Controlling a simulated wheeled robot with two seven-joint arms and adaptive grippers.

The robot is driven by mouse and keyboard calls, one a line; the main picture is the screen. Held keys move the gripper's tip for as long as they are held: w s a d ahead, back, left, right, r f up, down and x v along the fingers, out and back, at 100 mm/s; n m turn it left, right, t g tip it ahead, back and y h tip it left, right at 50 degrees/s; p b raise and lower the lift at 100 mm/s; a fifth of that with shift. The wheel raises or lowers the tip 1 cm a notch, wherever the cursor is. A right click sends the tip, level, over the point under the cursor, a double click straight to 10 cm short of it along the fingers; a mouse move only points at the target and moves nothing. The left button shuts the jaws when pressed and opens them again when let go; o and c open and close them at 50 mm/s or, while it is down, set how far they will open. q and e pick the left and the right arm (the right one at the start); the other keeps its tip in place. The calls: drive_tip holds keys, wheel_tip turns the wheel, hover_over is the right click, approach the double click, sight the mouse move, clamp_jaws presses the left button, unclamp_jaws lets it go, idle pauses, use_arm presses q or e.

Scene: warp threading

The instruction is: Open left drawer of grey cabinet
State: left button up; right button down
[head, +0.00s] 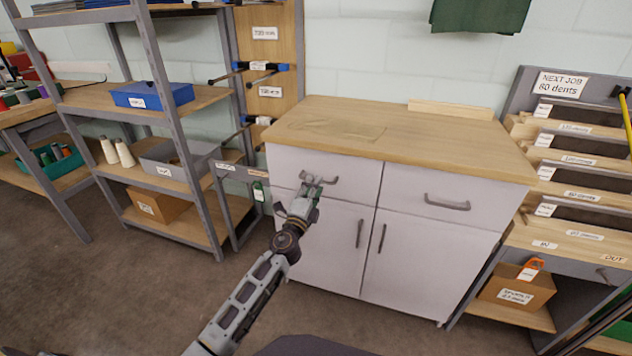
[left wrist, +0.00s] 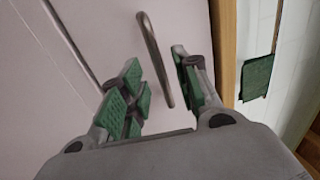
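The grey cabinet (head: 435,228) stands in the middle of the head view under a wooden top. Its left drawer (head: 345,173) looks closed, with a bar handle (head: 325,180) on its front. My left gripper (head: 312,187) is at this handle, its fingers just below and in front of it. In the left wrist view the handle (left wrist: 154,58) passes between the two green-padded fingers (left wrist: 160,85), with a gap on both sides. The gripper is open. The fingers hide part of the handle in the head view. My right gripper is not in view.
The right drawer (head: 440,190) and two lower doors (head: 325,235) look closed. A metal shelf rack (head: 190,130) stands left of the cabinet, and a rack of labelled slats (head: 575,160) stands close on the right. The wooden top (head: 400,132) is mostly clear.

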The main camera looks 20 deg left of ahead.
use_arm(q)
drive_tip(key=shift+w+d+r, duration=0.1)
drive_tip(key=shift+w+r, duration=0.05)
drive_tip(key=shift+w, duration=0.55)
drive_tip(key=shift+w+r, duration=0.1)
drive_tip(key=shift+w, duration=0.6)
clamp_jaws()
